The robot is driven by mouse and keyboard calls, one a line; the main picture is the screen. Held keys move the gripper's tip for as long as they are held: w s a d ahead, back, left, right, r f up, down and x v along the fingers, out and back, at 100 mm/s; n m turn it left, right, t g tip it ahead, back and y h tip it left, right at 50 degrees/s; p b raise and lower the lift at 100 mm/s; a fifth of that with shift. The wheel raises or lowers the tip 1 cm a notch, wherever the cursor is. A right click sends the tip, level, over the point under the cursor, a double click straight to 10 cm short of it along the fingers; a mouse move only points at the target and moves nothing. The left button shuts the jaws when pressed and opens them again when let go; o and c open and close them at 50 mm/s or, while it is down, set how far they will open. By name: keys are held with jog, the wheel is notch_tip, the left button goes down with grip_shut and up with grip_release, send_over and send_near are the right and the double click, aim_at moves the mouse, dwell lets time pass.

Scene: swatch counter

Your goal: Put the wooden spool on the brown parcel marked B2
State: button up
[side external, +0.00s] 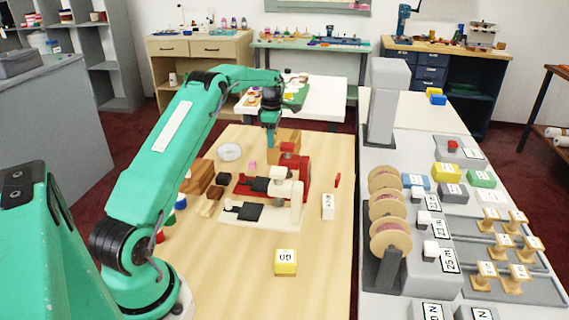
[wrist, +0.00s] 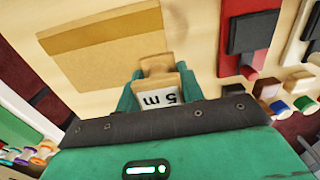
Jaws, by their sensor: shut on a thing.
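My gripper (wrist: 157,88) is shut on a wooden spool (wrist: 157,64) whose white label reads "5 m", seen upside down. In the side view my gripper (side external: 270,130) is above the back part of the light wooden table; the spool cannot be made out clearly there. A brown parcel (wrist: 95,50) with a darker band lies just beyond and left of the spool in the wrist view. A brown box (side external: 288,137), seemingly the same parcel, shows behind my gripper in the side view. I cannot read a B2 mark on it. Whether the spool touches it is unclear.
A red device (side external: 290,165) and a cream device (side external: 285,212) with black plates stand in front of my gripper. Brown blocks (side external: 198,176) are to the left, with a white ring (side external: 230,152). A yellow block (side external: 285,262) sits in front, with clear table around it.

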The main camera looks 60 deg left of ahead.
jog(key=o, duration=1)
jog(key=shift+f, duration=0.1)
notch_tip(320, 180, up, 12)
jog(key=shift+f, duration=0.1)
jog(key=shift+r, duration=0.25)
dwell(0.6)
